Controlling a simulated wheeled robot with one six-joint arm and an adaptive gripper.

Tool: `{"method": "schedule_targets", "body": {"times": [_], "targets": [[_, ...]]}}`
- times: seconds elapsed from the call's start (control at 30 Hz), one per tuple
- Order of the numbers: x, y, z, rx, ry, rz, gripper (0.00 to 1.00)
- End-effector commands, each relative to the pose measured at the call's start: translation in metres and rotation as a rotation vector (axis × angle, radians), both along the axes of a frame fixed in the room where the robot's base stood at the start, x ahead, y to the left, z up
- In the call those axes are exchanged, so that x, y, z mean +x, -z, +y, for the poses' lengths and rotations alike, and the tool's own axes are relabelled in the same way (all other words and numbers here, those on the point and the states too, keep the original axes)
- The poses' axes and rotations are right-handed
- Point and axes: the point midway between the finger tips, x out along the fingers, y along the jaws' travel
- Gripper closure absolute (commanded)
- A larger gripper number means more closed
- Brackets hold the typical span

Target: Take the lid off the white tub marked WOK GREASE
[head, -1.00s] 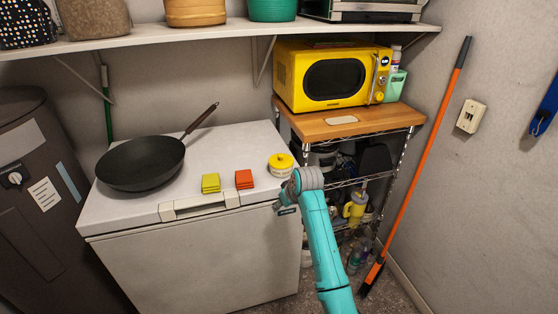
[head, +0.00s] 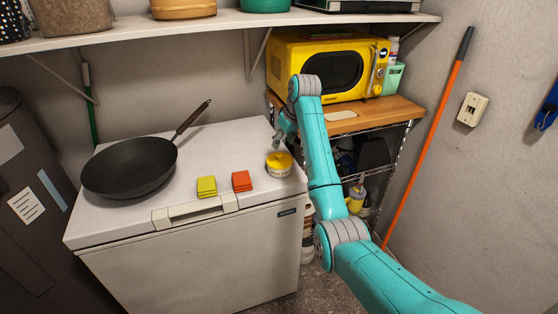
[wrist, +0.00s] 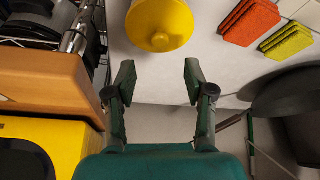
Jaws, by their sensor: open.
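The white tub (head: 278,171) with a yellow lid (head: 279,159) stands upright at the right front of the white chest freezer (head: 130,232). The lid is on the tub, and its label is too small to read. In the wrist view the round yellow lid (wrist: 160,20) with its knob is at the top centre, beyond my fingertips. My gripper (wrist: 158,78) is open and empty, its two fingers apart with nothing between them. In the head view my gripper (head: 278,138) is just behind and above the tub, partly hidden by my arm.
Yellow sponges (head: 206,187) and red sponges (head: 242,181) lie left of the tub. A black wok (head: 130,168) is farther left. A yellow microwave (head: 290,62) on a wooden-topped rack (head: 380,112) stands to the right. A white shelf (head: 200,27) runs above.

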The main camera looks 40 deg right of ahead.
Motion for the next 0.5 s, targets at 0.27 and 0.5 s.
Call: {"method": "schedule_targets", "body": {"times": [0.27, 0.5], "targets": [[0.006, 0.020, 0.001, 0.001, 0.000, 0.002, 0.47], [0.014, 0.052, 0.001, 0.001, -0.001, 0.002, 0.47]]}}
